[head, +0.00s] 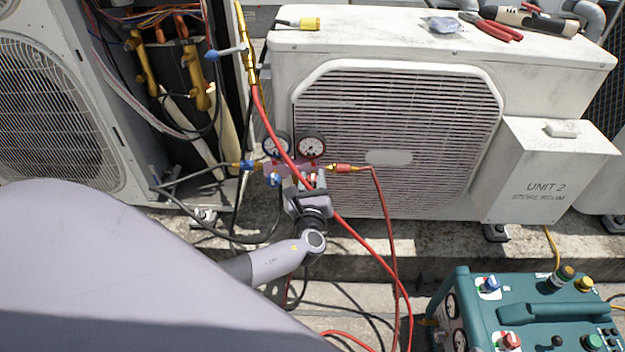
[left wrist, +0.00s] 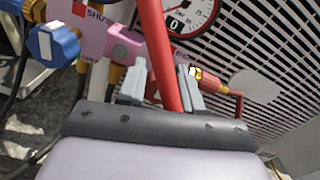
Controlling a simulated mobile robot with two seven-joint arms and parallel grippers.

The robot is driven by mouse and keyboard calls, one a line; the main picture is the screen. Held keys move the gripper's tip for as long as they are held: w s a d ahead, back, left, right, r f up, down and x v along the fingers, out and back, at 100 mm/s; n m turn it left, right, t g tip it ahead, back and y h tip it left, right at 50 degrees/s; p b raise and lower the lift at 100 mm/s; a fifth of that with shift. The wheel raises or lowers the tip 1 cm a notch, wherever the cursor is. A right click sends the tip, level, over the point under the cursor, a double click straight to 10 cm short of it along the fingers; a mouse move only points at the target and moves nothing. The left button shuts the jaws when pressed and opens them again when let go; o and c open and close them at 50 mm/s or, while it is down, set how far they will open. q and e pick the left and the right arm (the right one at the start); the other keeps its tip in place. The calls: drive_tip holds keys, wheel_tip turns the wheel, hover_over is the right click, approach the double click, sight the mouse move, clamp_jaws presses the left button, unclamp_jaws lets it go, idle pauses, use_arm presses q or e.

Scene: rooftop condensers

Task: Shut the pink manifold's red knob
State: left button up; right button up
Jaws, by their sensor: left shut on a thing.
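The pink manifold (head: 289,167), with two round gauges on top, sits in front of the middle condenser's grille. Its blue knob (head: 275,180) is at left and also shows in the left wrist view (left wrist: 55,43). My left gripper (head: 306,184) is at the manifold's right side, its grey fingers (left wrist: 163,88) shut on the red knob (head: 313,178). Fingers and hose hide most of this knob; its turn cannot be read. A red hose (head: 372,238) crosses close in front of the fingers. My right gripper is not in view.
The Unit 2 condenser (head: 400,52) stands behind; tools lie on its top. An opened unit (head: 100,75) with pipes stands at left. A teal machine (head: 530,295) is at lower right. Hoses hang below the manifold and run along the ground.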

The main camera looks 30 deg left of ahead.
sight(312, 185)
use_arm(q)
drive_tip(key=shift+s+f, duration=0.1)
drive_tip(key=o, duration=1)
drive_tip(key=p+v, duration=0.2)
drive_tip(key=v, duration=0.4)
drive_tip(key=shift+d, duration=0.1)
drive_tip(key=shift+s+d, duration=0.25)
drive_tip(key=shift+s, duration=0.2)
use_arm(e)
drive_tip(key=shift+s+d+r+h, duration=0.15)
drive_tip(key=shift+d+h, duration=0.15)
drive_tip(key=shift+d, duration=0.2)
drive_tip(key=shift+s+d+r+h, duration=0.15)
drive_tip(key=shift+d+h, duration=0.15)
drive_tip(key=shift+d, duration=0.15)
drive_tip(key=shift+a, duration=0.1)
